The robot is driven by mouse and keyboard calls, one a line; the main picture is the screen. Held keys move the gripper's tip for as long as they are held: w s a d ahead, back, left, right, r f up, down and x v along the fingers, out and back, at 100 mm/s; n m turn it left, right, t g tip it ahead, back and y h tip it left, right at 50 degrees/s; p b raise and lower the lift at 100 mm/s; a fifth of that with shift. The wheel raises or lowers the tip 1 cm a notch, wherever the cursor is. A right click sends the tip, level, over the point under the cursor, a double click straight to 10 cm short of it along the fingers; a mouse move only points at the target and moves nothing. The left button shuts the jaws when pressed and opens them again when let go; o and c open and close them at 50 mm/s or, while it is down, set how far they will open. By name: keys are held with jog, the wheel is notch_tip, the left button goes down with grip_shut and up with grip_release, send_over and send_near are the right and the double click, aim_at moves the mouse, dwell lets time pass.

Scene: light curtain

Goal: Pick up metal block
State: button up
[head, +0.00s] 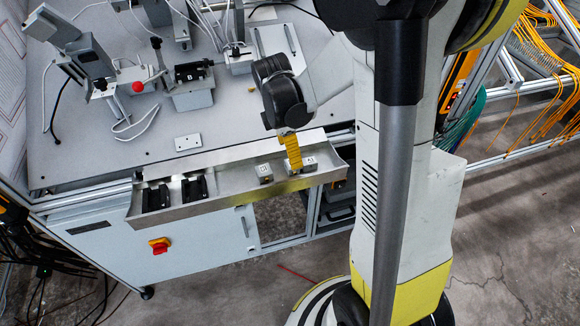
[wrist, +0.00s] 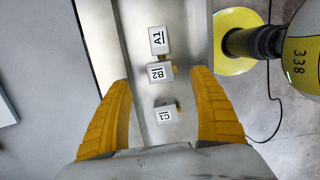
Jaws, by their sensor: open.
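Three small metal blocks with white labels sit in the wrist view: A1 (wrist: 159,40) farthest, B2 (wrist: 158,73) in the middle, touching or nearly touching A1, and C1 (wrist: 166,114) nearest my palm. They lie in a long silver metal tray (head: 226,192). In the head view one block (head: 264,174) shows left of my gripper (head: 295,166) and another (head: 309,163) right of it; their labels are too small to read. My gripper is open above the tray, its yellow fingers on either side of B2 and C1 in the wrist view (wrist: 163,80). It holds nothing.
Two black parts (head: 157,197) lie in the tray's left end. The tray's raised walls run along the front edge of the grey worktable (head: 110,165). Machines and cables (head: 195,85) stand at the back. A red stop button (head: 159,246) is on the cabinet front.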

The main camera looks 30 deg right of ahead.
jog(key=f+b, duration=0.1)
jog(key=f, duration=0.2)
jog(key=f+b, duration=0.1)
jog(key=f, duration=0.1)
jog(key=shift+s+d+f+b, duration=0.2)
jog(key=shift+d+f+b, duration=0.1)
jog(key=shift+f+b, duration=0.05)
jog(key=shift+r, duration=0.1)
jog(key=c, duration=1.4)
